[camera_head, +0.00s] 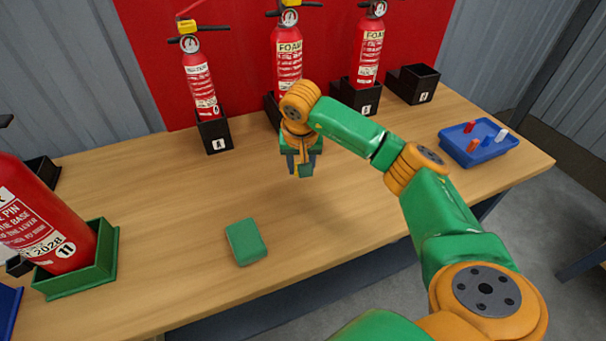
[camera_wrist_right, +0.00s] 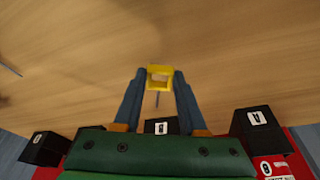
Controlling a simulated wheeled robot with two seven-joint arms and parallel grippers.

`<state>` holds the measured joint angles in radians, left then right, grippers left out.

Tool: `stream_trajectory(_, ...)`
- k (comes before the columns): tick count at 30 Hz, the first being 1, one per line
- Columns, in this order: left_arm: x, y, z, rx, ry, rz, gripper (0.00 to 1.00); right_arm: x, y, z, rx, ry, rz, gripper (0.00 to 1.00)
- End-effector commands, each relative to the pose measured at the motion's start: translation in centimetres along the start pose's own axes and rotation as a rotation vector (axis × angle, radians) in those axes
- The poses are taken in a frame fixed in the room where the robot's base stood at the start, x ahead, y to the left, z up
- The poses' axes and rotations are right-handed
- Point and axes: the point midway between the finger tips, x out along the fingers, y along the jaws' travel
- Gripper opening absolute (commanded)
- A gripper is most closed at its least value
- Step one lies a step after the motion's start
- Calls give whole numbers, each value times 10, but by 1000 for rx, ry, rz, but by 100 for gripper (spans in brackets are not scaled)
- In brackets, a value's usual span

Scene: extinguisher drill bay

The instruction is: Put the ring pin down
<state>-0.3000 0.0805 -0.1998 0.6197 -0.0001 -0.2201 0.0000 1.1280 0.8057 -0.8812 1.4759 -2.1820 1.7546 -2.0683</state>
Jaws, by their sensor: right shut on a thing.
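The ring pin (camera_wrist_right: 160,75) has a yellow square ring and a thin grey pin. It sits between the fingertips of my right gripper (camera_wrist_right: 158,80) in the right wrist view, and the pin points back toward the palm. My right gripper (camera_head: 302,168) is shut on it over the middle of the wooden table (camera_head: 180,240), in front of the middle extinguisher. In the head view the ring pin is mostly hidden by the fingers. The exact gap to the table cannot be told. My left gripper is in neither view.
A green block (camera_head: 246,241) lies front centre. A red extinguisher (camera_head: 35,215) stands in a green holder (camera_head: 108,250) at left. Several extinguishers in black holders (camera_head: 215,136) line the back. A blue tray (camera_head: 478,152) with small coloured pieces stands at right. Table left of my gripper is clear.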

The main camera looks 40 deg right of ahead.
Motion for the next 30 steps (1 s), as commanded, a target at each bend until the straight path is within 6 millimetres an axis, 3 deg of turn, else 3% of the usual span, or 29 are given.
stream_trajectory(3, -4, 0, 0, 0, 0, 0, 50, 24, 3, 5, -2, -5, 4, 0)
stream_trajectory(6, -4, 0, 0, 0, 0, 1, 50, 34, 3, 7, -1, -1, 2, 0)
stream_trajectory(16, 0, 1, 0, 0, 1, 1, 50, 39, 2, 8, -1, 0, 1, 0)
stream_trajectory(17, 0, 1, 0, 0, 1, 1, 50, 39, 2, 8, -1, 0, 1, 44)
stream_trajectory(20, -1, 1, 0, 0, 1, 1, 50, 38, 2, 8, -1, 0, 1, 70)
stream_trajectory(30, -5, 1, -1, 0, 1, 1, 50, 33, 2, 7, 0, 0, 0, 71)
